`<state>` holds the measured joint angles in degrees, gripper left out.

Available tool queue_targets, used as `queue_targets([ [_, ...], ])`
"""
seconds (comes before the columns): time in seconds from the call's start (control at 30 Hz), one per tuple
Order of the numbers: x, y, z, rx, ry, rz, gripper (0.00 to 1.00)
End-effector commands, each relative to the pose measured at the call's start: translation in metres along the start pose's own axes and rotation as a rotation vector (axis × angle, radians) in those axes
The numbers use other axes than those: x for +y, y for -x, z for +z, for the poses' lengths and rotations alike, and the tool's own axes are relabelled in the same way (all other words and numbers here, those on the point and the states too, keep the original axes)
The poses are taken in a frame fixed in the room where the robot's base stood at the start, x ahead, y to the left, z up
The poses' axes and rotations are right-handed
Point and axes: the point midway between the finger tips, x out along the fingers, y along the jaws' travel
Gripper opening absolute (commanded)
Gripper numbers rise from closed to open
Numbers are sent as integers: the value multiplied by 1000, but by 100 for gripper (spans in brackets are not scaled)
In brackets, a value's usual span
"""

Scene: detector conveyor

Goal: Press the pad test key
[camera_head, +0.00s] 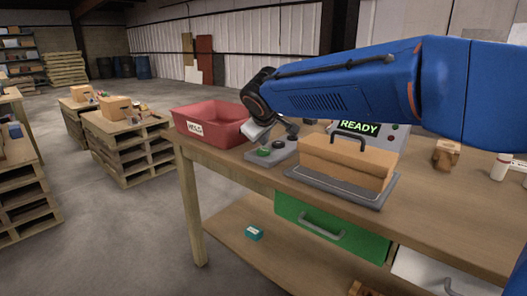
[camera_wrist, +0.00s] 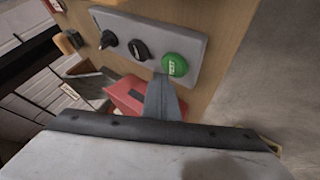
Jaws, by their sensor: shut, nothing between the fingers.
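A grey control panel (camera_head: 262,158) lies on the workbench between the red bin and the case. It carries a green round key (camera_wrist: 175,64) with pale lettering that seems to read TEST, a black knob (camera_wrist: 139,50) and a black lever switch (camera_wrist: 107,40). My gripper (camera_wrist: 163,82) is shut and empty. Its fingertips look close to the green key's edge in the wrist view; I cannot tell whether they touch it. In the head view, my gripper is above the panel, with its fingertips hard to make out.
A red bin (camera_head: 205,124) stands left of the panel. A brown case (camera_head: 345,158) with a dark handle lies on a grey pad (camera_head: 375,197) to the right. Behind it a display (camera_head: 358,126) reads READY. A green drawer (camera_head: 325,232) is below the bench top.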

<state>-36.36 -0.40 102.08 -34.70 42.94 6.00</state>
Motion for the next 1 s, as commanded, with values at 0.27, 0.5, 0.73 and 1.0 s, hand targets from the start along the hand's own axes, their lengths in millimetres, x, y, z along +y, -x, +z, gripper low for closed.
queue_targets([
  [0.27,0,0,0,0,0,0,0],
  [0.5,0,0,0,0,0,0,0],
  [0.73,-3,-4,3,-1,1,0,0],
  [1.0,-4,-6,4,0,0,0,0],
])
